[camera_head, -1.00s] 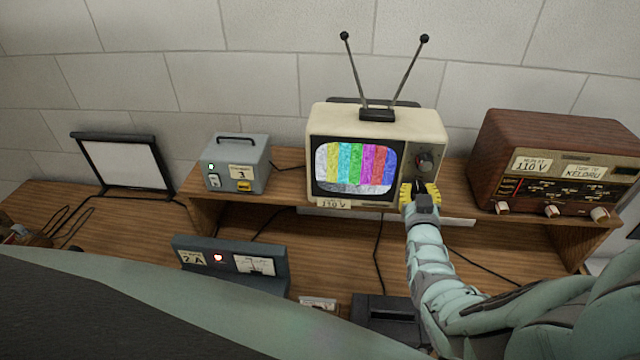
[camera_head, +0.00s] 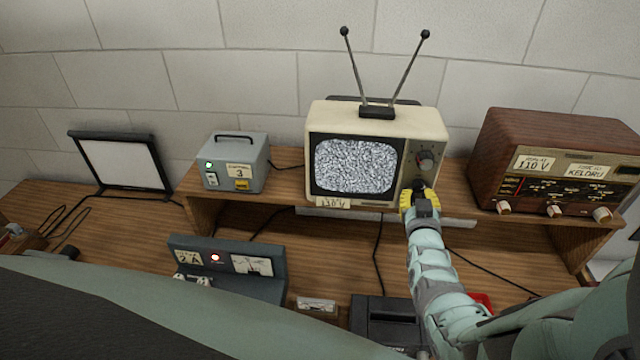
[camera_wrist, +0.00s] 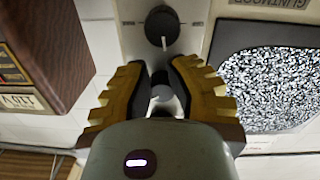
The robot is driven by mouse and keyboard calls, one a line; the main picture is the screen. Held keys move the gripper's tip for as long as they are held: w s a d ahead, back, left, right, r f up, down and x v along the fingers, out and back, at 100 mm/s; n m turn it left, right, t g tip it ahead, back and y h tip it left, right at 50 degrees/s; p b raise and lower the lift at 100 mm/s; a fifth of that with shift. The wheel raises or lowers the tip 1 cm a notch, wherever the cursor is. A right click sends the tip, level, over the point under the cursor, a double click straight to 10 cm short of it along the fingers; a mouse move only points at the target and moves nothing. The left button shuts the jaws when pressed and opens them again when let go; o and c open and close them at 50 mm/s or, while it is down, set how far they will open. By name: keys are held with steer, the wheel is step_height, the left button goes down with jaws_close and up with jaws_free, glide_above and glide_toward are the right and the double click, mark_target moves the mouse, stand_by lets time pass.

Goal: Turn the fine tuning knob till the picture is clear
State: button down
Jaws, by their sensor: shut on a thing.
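The small cream television (camera_head: 375,115) stands on the wooden shelf, and its screen (camera_head: 355,167) shows grey static. My gripper (camera_head: 420,190), with yellow fingers, is at the lower right of the television's front. The fingers partly hide this knob. The static screen (camera_wrist: 270,88) is at the right there.
A brown wooden radio (camera_head: 545,150) stands right of the television, close to my arm. A grey box (camera_head: 236,150) with a green light stands to its left. A meter box (camera_head: 228,262) with a red light is below. A white light panel (camera_head: 120,163) stands at far left.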

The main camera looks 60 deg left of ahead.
steer(key=shift+s+a+r+y, duration=0.4)
steer(key=shift+s+a+r, duration=0.15)
steer(key=shift+a+r, duration=0.2)
steer(key=shift+f, duration=0.2)
steer(key=c, duration=0.7)
jaws_free()
steer(key=shift+s+a+f, duration=0.1)
steer(key=shift+f, duration=0.05)
steer(key=shift+c, duration=0.2)
steer(key=shift+w+d, duration=0.2)
steer(key=shift+d, duration=0.05)
steer(key=shift+s+d+f, duration=0.1)
steer(key=shift+s+d, duration=0.25)
steer(key=shift+d, duration=0.2)
steer(key=v, duration=1)
steer(key=shift+s+d+r, duration=0.2)
steer(key=shift+s, duration=0.15)
